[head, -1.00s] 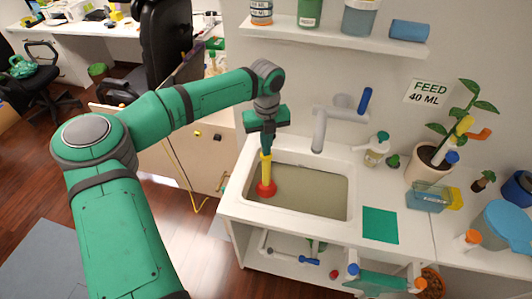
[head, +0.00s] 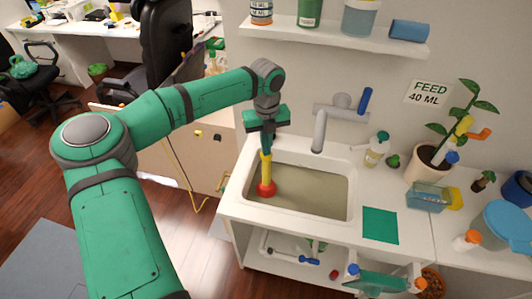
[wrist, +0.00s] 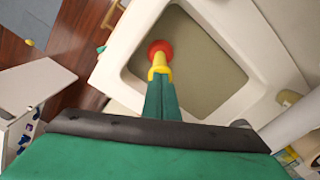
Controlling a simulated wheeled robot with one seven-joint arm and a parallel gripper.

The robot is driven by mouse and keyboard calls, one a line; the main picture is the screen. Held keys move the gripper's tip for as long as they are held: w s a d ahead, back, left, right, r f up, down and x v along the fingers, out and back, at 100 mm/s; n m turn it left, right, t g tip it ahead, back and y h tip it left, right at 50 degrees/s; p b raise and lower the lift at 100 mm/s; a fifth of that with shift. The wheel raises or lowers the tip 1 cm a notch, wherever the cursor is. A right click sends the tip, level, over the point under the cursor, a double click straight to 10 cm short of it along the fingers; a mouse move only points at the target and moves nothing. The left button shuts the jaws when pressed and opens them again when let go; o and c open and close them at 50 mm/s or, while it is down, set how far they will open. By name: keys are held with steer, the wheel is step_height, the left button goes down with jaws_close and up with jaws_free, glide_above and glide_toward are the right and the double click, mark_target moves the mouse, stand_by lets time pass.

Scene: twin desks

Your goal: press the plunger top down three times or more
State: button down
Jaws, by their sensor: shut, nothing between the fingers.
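The plunger (head: 266,172) has a yellow handle and a red cup. It stands about upright in the left part of the sink (head: 315,210), which holds murky greenish water. My gripper (head: 266,148) is shut right above the plunger, its fingertips at or against the handle's top. In the wrist view the plunger (wrist: 159,60) shows just beyond the tips of my gripper (wrist: 161,82). The exact contact is partly hidden by the fingers.
The grey faucet (head: 320,130) with a blue lever rises behind the sink. A soap bottle (head: 377,150), a potted plant (head: 425,165) and a green cloth (head: 380,225) are to the right. A shelf (head: 335,38) with containers hangs above.

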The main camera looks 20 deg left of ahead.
steer(key=shift+r, duration=1.25)
steer(key=shift+f, duration=1.55)
steer(key=shift+r, duration=0.6)
stand_by(0.9)
steer(key=shift+r, duration=0.95)
steer(key=shift+r, duration=0.1)
step_height(320, 180, up, 4)
steer(key=shift+r, duration=0.15)
stand_by(0.7)
